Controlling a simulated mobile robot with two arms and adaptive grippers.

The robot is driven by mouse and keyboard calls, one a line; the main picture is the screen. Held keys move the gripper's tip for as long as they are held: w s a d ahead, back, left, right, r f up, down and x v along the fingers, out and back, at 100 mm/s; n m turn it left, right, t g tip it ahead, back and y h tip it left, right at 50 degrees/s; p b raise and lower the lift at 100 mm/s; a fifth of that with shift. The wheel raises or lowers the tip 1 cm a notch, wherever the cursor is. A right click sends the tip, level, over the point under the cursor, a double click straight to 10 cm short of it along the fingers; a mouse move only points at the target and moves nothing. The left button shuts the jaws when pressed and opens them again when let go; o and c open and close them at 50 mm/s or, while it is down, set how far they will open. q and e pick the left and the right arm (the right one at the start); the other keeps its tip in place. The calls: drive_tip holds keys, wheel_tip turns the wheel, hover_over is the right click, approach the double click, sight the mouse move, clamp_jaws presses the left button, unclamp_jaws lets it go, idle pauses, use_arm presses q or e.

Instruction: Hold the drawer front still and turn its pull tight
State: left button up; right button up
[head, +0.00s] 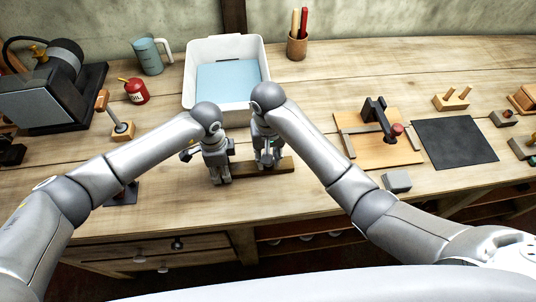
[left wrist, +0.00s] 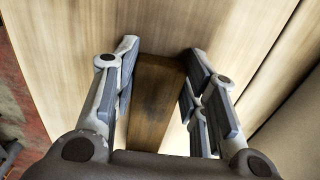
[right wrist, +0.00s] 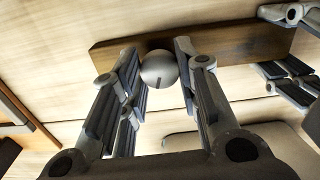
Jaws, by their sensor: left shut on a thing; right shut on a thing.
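The drawer front is a dark brown wooden board (head: 284,164) lying on the bench in front of the white tub. My left gripper (head: 220,180) is shut on the board's left end; in the left wrist view the brown wood (left wrist: 155,95) lies between the fingers. My right gripper (head: 268,163) is above the board, to the right of the left one. In the right wrist view its fingers are on both sides of a round, pale metal pull (right wrist: 159,70) with a dark slot mark. The pull stands on the board (right wrist: 240,42). The pull's underside is hidden.
A white tub (head: 225,52) with a blue bottom stands behind the grippers. A wooden board with a clamp (head: 378,140) and a dark mat (head: 453,142) lie to the right. A grey block (head: 397,181) is near my right forearm. A red oil can (head: 136,91) stands left.

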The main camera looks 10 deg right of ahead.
idle(0.4)
drive_tip(key=o, duration=1)
wheel_tip(320, 180, up, 12)
idle(0.4)
use_arm(q)
drive_tip(key=o, duration=1.3)
drive_tip(key=shift+c, duration=0.2)
